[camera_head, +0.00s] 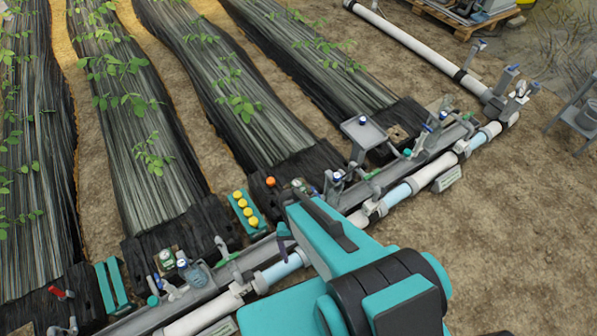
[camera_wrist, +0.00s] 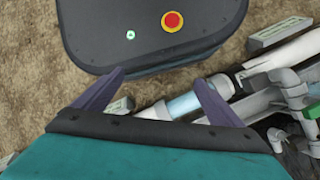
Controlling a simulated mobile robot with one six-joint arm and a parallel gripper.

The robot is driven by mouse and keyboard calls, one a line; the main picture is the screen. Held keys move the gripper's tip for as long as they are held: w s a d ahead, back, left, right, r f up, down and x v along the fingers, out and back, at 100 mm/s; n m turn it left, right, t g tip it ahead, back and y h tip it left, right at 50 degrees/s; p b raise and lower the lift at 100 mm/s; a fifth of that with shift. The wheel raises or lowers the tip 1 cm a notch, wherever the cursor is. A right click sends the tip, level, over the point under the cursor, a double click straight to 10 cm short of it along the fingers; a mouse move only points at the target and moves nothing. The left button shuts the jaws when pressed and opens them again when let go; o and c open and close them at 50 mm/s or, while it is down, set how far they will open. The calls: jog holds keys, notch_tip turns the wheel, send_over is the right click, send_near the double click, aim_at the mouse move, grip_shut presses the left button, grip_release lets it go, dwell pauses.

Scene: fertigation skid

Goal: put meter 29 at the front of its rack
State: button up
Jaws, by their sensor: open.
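No number 29 is legible, so I cannot tell which thing is meter 29. Two teal racks show in the head view: one with several yellow-topped pieces (camera_head: 246,212) in a row, and a slatted one (camera_head: 112,285) farther left. Round-faced gauges (camera_head: 167,258) stand by the pipe at lower left, and another gauge (camera_head: 299,185) is right of the yellow-topped row. My gripper (camera_wrist: 158,95) is open and empty in the wrist view, its purple fingers wide apart. In the head view my teal arm hides part of the pipe and most of the gripper.
A white pipe with clear blue sections (camera_head: 397,194) runs diagonally, with fittings and valves along it. A grey plate on a stand (camera_head: 363,131) rises beside it. Black-covered plant rows (camera_head: 240,95) lie behind. Bare soil (camera_head: 500,215) at right is free.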

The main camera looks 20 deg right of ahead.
jog(key=w+d+f+m+b, duration=0.1)
jog(key=w+f+m+b, duration=0.3)
jog(key=w, duration=0.5)
jog(key=m+t+b, duration=0.5)
jog(key=m+b, duration=0.2)
jog(key=b, duration=1.9)
send_over(299, 184)
jog(key=shift+s+a+f, duration=0.1)
jog(key=shift+f, duration=1.75)
jog(key=shift+f, duration=0.15)
jog(key=shift+f+b, duration=2.75)
jog(key=shift+f, duration=4.05)
